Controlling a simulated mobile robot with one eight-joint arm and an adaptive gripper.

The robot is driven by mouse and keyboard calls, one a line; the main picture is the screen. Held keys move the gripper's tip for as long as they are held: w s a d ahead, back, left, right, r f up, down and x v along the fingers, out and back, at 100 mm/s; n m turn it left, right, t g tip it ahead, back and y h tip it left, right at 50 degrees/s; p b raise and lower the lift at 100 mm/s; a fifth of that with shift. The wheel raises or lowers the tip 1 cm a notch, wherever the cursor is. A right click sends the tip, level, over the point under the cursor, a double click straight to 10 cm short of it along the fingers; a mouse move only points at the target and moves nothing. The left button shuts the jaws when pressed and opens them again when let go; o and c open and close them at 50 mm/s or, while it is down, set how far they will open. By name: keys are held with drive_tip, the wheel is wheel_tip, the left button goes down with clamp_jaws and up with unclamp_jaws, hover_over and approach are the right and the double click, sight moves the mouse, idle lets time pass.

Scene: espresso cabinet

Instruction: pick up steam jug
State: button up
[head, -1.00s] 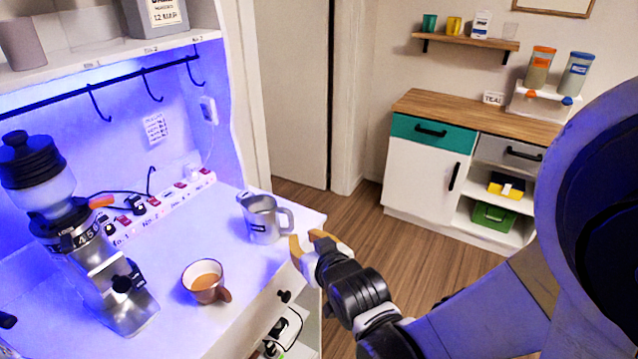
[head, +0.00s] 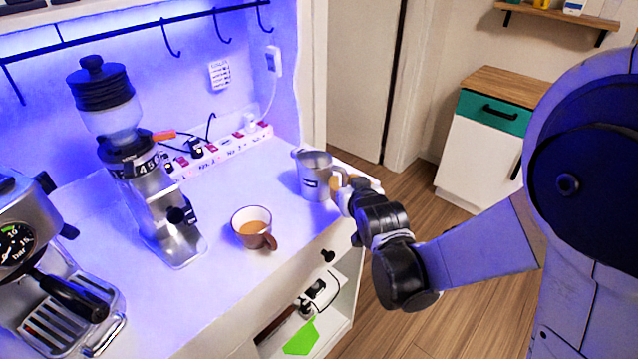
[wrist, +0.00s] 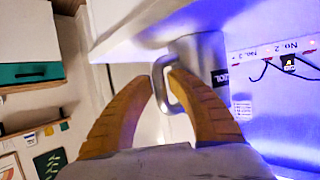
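The steam jug (head: 315,182) is a grey metal jug with a dark label, standing upright near the right edge of the white counter (head: 285,240). Its handle points right, toward my gripper (head: 343,183). In the wrist view the jug (wrist: 203,62) is partly cut off by the right finger. My gripper (wrist: 161,77) has its tan fingers apart at the handle. The left fingertip is just outside the handle and the right one overlaps the handle loop. I cannot tell whether either finger touches it.
A brown cup of coffee (head: 252,228) stands left of the jug. A coffee grinder (head: 150,190) and an espresso machine (head: 50,270) stand farther left. A power strip (head: 225,150) runs along the back. A teal-drawer cabinet (head: 480,140) stands across the floor to the right.

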clamp_jaws()
drive_tip(key=shift+r, duration=0.25)
